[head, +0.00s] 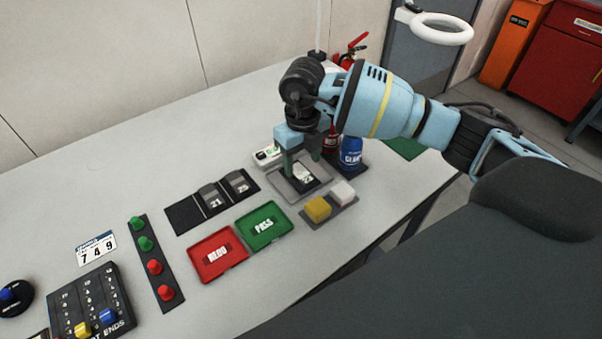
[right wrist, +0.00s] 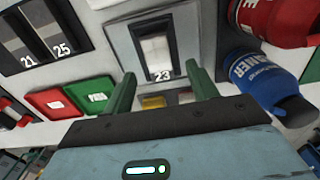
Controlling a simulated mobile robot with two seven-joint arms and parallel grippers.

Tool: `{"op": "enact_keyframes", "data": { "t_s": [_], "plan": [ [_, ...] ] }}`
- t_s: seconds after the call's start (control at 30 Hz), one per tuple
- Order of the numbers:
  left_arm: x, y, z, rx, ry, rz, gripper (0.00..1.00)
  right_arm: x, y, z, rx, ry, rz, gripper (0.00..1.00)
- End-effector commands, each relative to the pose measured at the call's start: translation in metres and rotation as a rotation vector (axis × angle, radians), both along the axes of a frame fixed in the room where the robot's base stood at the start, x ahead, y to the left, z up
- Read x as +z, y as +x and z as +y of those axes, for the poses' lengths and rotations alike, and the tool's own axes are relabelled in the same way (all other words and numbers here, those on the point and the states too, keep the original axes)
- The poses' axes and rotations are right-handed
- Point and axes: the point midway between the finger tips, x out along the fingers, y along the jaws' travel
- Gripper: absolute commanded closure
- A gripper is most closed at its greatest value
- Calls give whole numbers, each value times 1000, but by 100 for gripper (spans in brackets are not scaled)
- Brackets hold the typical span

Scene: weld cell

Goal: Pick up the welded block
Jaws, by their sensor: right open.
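A pale block marked 23 (right wrist: 157,54) sits in a dark recess of a grey plate (right wrist: 124,38) in the right wrist view. In the head view the block (head: 304,175) shows beneath my right arm, on the same plate (head: 276,183). My right gripper (head: 301,161) is open and empty, its two green fingers pointing down above the plate. In the wrist view the fingers (right wrist: 158,88) are spread apart, one on each side of the block's line. Whether they touch anything I cannot tell. My left gripper is not in view.
A dark rack (head: 182,214) holds blocks 21 and 25, with its left slot empty. A red REDO tray (head: 208,274) and a green PASS tray (head: 286,232) lie in front. A blue bottle (head: 351,151) stands close right of the plate. Yellow and white pieces (head: 318,208) sit nearby.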

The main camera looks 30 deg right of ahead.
Motion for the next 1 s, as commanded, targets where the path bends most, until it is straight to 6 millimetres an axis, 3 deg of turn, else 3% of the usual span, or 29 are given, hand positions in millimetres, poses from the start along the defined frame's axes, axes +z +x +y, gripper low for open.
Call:
{"op": "enact_keyframes", "data": {
  "t_s": [0.23, 0.53, 0.9, 1.0],
  "plan": [
    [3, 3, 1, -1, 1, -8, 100, -30, -1, 1, 0, 1, 1, 42],
    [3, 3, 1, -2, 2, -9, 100, -33, -1, 1, 0, 1, 1, 43],
    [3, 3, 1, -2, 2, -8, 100, -33, -1, 1, 0, 1, 0, 92],
    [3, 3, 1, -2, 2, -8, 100, -32, -1, 1, 0, 1, -1, 100]
  ]
}}
